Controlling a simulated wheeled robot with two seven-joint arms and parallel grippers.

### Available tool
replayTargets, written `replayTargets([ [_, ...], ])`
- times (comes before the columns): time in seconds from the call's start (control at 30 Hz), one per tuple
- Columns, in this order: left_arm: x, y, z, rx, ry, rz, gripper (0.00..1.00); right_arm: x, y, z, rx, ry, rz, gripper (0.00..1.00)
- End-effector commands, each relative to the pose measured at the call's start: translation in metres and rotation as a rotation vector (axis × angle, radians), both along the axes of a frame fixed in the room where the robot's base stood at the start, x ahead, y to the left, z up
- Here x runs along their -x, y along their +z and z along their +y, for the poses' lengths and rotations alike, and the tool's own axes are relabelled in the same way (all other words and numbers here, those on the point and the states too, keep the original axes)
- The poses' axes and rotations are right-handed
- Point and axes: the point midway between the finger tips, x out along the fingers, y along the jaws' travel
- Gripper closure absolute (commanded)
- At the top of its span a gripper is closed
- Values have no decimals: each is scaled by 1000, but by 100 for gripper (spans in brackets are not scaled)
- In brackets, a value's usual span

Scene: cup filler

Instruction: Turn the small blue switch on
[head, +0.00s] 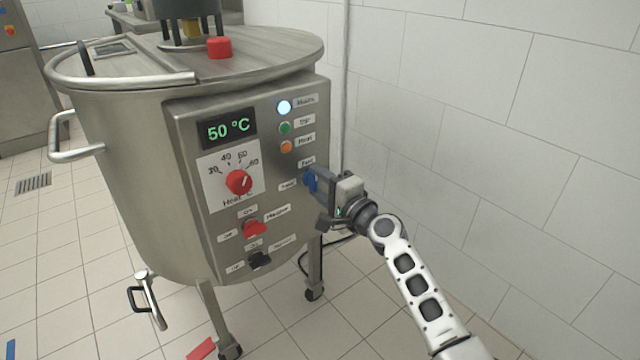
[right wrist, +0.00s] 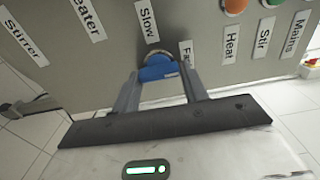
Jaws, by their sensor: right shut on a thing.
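The small blue switch (head: 310,182) sits low on the right side of the control panel, between the labels "Fast" and "Slow". It also shows in the right wrist view (right wrist: 158,70) as a blue knob on a round metal base. My right gripper (head: 318,180) is at the switch, its two fingers on either side of the blue knob, shut on it. In the right wrist view the fingers (right wrist: 160,85) reach up to the knob from below. My left gripper is not in view.
The steel vat (head: 130,160) carries the panel (head: 190,150) with a "50 °C" display (head: 227,130), a red heat dial (head: 239,182), a red switch (head: 254,228) and a black switch (head: 259,260). The Mains light (head: 284,107) glows white. A tiled wall (head: 450,120) stands close on the right.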

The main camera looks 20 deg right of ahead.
Motion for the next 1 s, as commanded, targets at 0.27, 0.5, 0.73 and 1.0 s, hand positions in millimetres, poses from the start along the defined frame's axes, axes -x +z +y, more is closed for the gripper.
replayTargets([
  [0.27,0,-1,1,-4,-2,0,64,0,0,0,-4,-1,1,35],
  [0.5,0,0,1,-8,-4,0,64,3,-1,-1,-2,-1,2,35],
  [0.73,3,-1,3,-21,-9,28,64,37,0,-14,-1,0,4,35],
  [1.0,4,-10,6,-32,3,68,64,100,-1,-36,1,0,4,35],
])
